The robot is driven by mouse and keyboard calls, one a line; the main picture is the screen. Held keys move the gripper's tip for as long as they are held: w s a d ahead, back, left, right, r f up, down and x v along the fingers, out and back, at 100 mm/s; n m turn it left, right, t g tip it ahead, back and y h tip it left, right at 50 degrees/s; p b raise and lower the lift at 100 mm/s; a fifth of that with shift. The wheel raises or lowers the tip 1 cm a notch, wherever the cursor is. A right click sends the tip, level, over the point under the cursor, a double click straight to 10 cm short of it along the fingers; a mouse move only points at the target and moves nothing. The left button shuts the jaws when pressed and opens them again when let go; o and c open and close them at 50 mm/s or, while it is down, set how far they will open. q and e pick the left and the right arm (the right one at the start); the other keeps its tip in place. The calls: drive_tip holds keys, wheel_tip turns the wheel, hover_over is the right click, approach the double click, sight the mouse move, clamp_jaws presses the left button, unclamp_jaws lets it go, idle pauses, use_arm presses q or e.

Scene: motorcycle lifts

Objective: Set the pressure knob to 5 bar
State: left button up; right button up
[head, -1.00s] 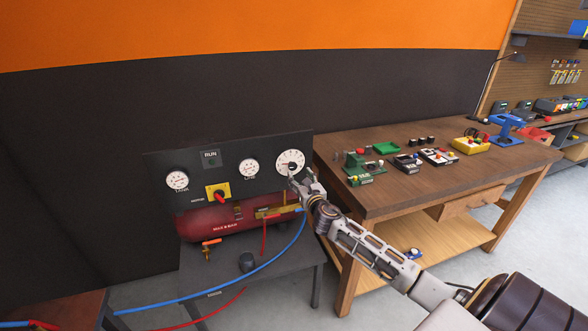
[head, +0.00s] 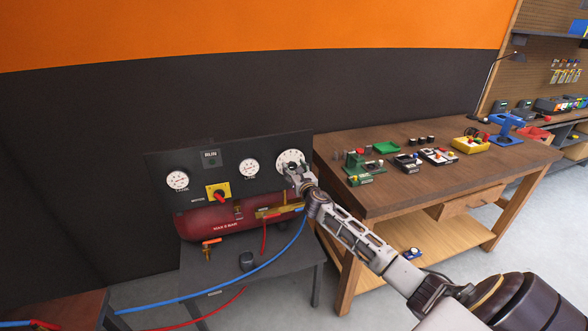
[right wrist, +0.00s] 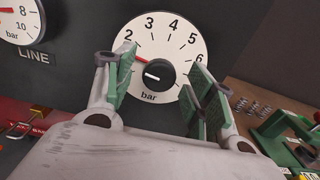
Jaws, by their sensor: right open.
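The pressure dial (head: 290,155) is a round white face at the right end of the dark panel. The right wrist view shows its black knob (right wrist: 160,74) at the centre, with a white mark pointing left. A red pointer beside the knob points up-left, near the 2. The numbers 2 to 6 and "bar" are readable. My right gripper (head: 292,170) is in front of the dial and hides its lower part in the head view. Its green-padded fingers (right wrist: 165,75) are open on either side of the knob, with no contact visible. My left gripper is not in view.
The panel (head: 225,160) also holds two gauges, a RUN sign and a red switch on a yellow plate (head: 218,192). A red tank (head: 225,222) lies below. A wooden bench (head: 400,195) with small items stands close on the right. Blue and red hoses cross the low table.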

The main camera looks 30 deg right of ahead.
drive_tip(key=shift+w, duration=0.25)
drive_tip(key=shift+c, duration=0.3)
drive_tip(key=c, duration=0.9)
drive_tip(key=shift+c, duration=0.2)
